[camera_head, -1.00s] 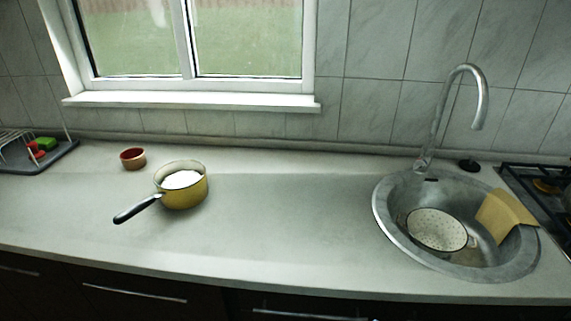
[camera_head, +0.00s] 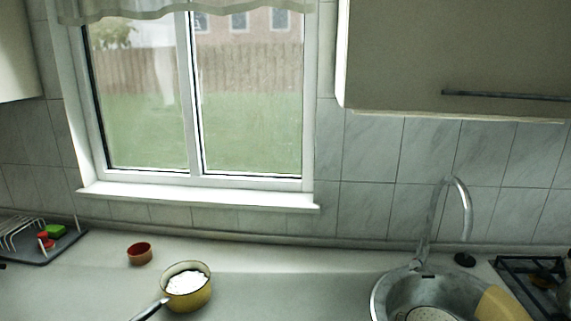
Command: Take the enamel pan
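A yellow enamel pan (camera_head: 189,299) with a dark rim stands upright on the counter, left of the middle. Neither of my grippers shows in the head view.
A small reddish bowl (camera_head: 139,256) stands behind the pan to the left. A dish rack (camera_head: 22,238) is at far left. The sink (camera_head: 383,290) holds a white colander (camera_head: 431,314), with a tap (camera_head: 463,205) behind. The counter (camera_head: 290,285) between pan and sink is clear.

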